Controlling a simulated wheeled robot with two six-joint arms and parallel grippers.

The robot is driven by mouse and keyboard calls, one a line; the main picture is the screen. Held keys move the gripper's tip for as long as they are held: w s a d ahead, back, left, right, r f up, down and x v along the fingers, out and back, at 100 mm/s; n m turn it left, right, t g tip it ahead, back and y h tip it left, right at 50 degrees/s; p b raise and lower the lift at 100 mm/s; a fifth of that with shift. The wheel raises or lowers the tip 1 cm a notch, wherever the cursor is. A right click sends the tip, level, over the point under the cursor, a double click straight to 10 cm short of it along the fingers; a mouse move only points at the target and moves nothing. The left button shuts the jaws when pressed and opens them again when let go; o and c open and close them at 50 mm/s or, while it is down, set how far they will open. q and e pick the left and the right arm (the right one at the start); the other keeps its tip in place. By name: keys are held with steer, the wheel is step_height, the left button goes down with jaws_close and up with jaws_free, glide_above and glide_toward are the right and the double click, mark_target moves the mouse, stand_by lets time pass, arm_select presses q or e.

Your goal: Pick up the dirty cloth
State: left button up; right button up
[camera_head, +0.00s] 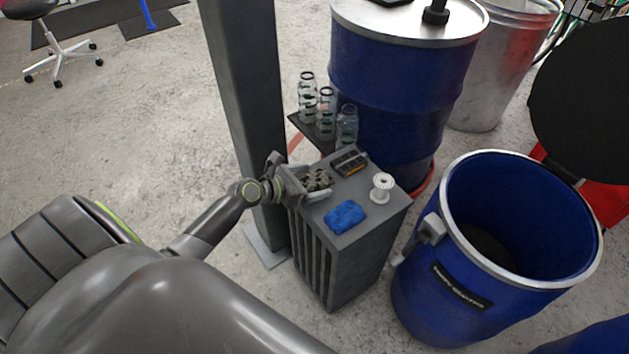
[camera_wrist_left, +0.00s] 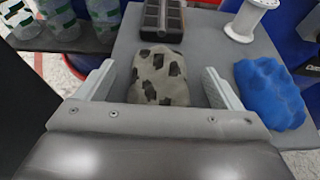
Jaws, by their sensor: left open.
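The dirty cloth (camera_head: 317,179) is a crumpled grey-beige cloth with dark blotches. It lies on the top of a grey cabinet (camera_head: 371,222), near its left edge. In the wrist view the cloth (camera_wrist_left: 161,77) sits between the two fingers of my left gripper (camera_wrist_left: 160,88), with gaps visible on both sides. My left gripper (camera_head: 316,183) is open, and its fingers reach along either side of the cloth. I cannot tell whether the fingertips touch the cabinet top. My right gripper is not in either view.
A blue cloth (camera_head: 345,217) and a white spool (camera_head: 381,187) lie close to the right. A black tray-like item (camera_head: 349,161) is behind. Several glass bottles (camera_head: 326,107) stand beyond. A grey pillar (camera_head: 246,103) rises left of the cabinet; an open blue drum (camera_head: 448,280) stands right.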

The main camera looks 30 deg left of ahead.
arm_select(q)
steer(key=c, duration=1.1)
steer(key=shift+r, duration=0.1)
